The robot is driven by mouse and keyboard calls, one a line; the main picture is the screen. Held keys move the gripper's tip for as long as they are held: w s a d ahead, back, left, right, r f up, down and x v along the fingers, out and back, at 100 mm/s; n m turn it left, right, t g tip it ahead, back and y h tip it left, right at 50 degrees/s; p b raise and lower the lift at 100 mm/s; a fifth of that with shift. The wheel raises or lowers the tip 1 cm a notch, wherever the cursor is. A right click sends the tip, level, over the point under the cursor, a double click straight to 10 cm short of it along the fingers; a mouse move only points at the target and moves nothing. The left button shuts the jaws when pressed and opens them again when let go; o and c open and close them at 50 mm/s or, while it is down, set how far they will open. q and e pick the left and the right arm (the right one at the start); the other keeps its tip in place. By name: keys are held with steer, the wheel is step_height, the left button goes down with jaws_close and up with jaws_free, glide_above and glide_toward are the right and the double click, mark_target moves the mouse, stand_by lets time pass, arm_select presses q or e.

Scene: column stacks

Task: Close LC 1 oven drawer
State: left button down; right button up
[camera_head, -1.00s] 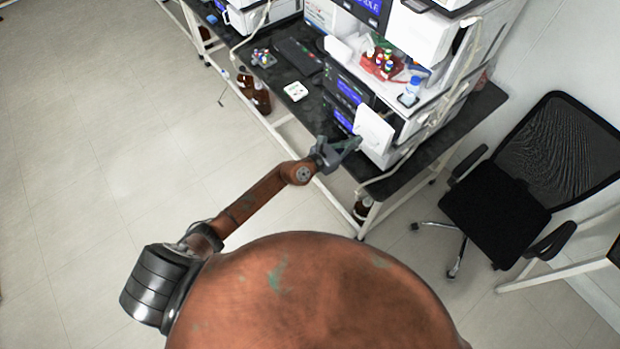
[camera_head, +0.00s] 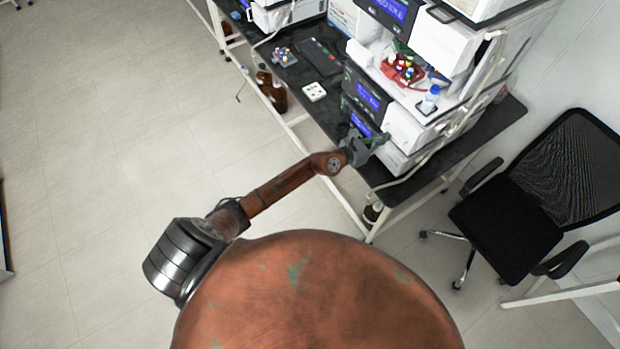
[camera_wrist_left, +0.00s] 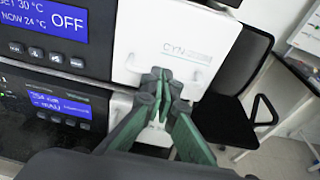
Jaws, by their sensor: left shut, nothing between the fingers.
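The oven (camera_wrist_left: 45,30) shows in the left wrist view as a black panel with a blue display reading 30 °C, 24 °C and OFF. Its white drawer front (camera_wrist_left: 185,35) is beside this panel and looks about level with it. In the head view the white front (camera_head: 407,128) is on the right part of the stack. My left gripper (camera_wrist_left: 161,85) is shut and empty, its fingertips at the lower edge of the white front. Whether they touch it is unclear. In the head view the left gripper (camera_head: 378,139) is against the stack's front. My right gripper is not seen.
A second unit (camera_wrist_left: 60,110) with a blue display sits below the oven. A red tray (camera_head: 404,72) of vials and a blue-capped bottle (camera_head: 430,100) stand above. A black chair (camera_head: 508,235) stands at right.

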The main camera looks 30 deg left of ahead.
arm_select(q)
steer(key=shift+r, duration=0.1)
steer(key=p+v, duration=0.2)
steer(key=v, duration=1.2)
